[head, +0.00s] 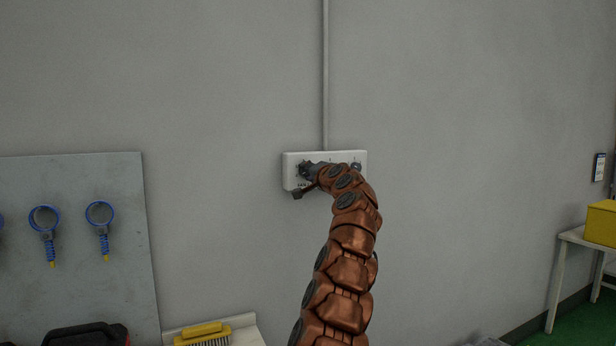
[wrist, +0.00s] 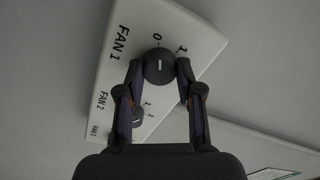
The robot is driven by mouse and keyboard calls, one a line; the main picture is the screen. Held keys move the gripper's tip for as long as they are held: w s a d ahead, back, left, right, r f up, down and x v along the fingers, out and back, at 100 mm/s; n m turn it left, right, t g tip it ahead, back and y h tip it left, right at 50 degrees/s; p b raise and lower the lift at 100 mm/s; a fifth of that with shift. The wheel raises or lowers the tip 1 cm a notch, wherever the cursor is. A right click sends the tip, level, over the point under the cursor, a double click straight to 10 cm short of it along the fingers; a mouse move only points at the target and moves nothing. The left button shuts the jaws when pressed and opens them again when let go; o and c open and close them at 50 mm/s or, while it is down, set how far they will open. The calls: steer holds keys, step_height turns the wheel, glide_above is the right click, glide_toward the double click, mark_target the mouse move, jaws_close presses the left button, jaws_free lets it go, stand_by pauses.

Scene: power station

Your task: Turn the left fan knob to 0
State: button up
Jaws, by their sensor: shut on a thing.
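A white fan control panel (head: 292,158) is mounted on the wall in the head view. The wrist view shows the same panel (wrist: 112,58) tilted, with labels FAN 1, FAN 2 and a third partly cut off. The dark round FAN 1 knob (wrist: 159,66) is the left fan knob. It has a short white line, upright in the wrist picture, below the printed 0. My gripper (wrist: 159,68) is shut on this knob, one fingertip on each side. In the head view my gripper (head: 308,171) covers the panel's left end and hides the knob.
The FAN 2 knob (wrist: 137,117) is close to my left finger in the wrist view. A right-hand knob (head: 356,167) shows beside my arm. A conduit (head: 325,80) runs up the wall. A tool board (head: 75,285) hangs left; a yellow box (head: 600,224) stands far right.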

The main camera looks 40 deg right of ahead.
steer(key=shift+n, duration=0.3)
steer(key=o, duration=1.2)
steer(key=shift+c, duration=0.2)
